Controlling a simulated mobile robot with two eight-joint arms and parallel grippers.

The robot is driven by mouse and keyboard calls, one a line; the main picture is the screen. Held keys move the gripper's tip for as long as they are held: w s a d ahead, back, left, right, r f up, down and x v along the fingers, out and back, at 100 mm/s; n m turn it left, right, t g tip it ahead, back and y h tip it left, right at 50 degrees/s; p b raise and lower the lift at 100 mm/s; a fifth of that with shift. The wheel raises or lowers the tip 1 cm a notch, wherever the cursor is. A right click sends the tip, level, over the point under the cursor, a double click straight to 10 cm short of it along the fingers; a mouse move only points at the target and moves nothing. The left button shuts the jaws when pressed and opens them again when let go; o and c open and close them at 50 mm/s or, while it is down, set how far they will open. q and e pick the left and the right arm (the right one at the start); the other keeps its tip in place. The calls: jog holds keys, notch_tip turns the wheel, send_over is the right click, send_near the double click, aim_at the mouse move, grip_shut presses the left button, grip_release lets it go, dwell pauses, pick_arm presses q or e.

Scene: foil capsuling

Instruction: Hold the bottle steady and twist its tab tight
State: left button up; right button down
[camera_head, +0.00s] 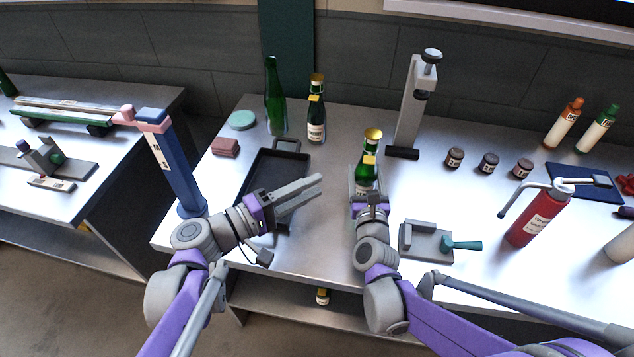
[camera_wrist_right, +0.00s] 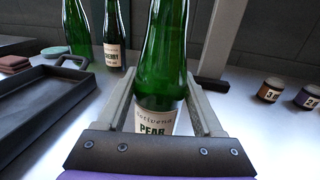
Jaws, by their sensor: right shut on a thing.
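A green bottle (camera_head: 366,178) with a gold foil top (camera_head: 372,135) and a small yellow tab (camera_head: 369,159) stands upright near the middle of the bench. My right gripper (camera_head: 368,196) is shut on its lower body. In the right wrist view the same bottle (camera_wrist_right: 166,55) sits between the two fingers, its label reading "PEAR" partly hidden by the gripper; its top is out of that view. My left gripper (camera_head: 306,190) is left of the bottle, apart from it, over the right side of a dark tray. Its fingers look close together, and I see nothing between them.
The dark tray (camera_head: 246,204) lies left of the bottle. Behind it stand a bare green bottle (camera_head: 275,98) and a foil-topped bottle (camera_head: 316,115). A grey upright stand (camera_head: 411,105) is behind right. A clamp fixture (camera_head: 424,243), small jars (camera_head: 488,163) and a red cylinder (camera_head: 537,217) are to the right.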

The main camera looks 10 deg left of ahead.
grip_release()
